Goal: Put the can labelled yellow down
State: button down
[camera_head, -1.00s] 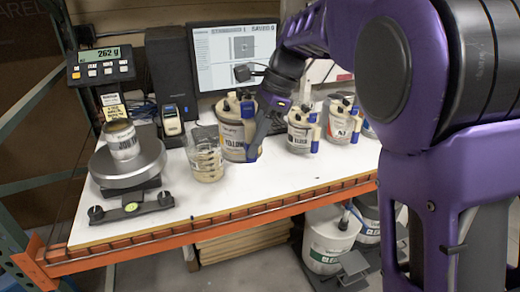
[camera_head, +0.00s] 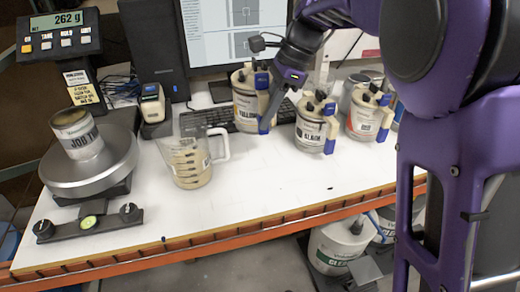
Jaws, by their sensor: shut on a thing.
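The can labelled yellow (camera_head: 246,103) is at the middle back of the white bench, in front of the monitor. It looks upright, with a blue and white handle part on its right side. My gripper (camera_head: 268,104) comes down from the upper right and is shut on the can at that side. The fingertips are partly hidden against the can. The can's base is close to the bench top; I cannot tell whether it touches.
Two more labelled cans (camera_head: 314,124) (camera_head: 366,112) stand to the right. A clear measuring jug (camera_head: 188,163) is at front left. A scale (camera_head: 95,176) holds a small can (camera_head: 75,135). A keyboard (camera_head: 205,121) lies behind. The front bench is mostly clear.

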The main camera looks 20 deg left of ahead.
jog(key=shift+w+f, duration=0.2)
jog(key=shift+f, duration=0.5)
jog(key=shift+f+b, duration=1)
jog(key=shift+f, duration=3.5)
jog(key=c, duration=0.8)
grip_release()
jog(key=shift+s+f, duration=0.1)
jog(key=shift+o, duration=0.2)
jog(key=p+v, duration=0.2)
jog(key=v, duration=1)
jog(key=shift+d, duration=0.15)
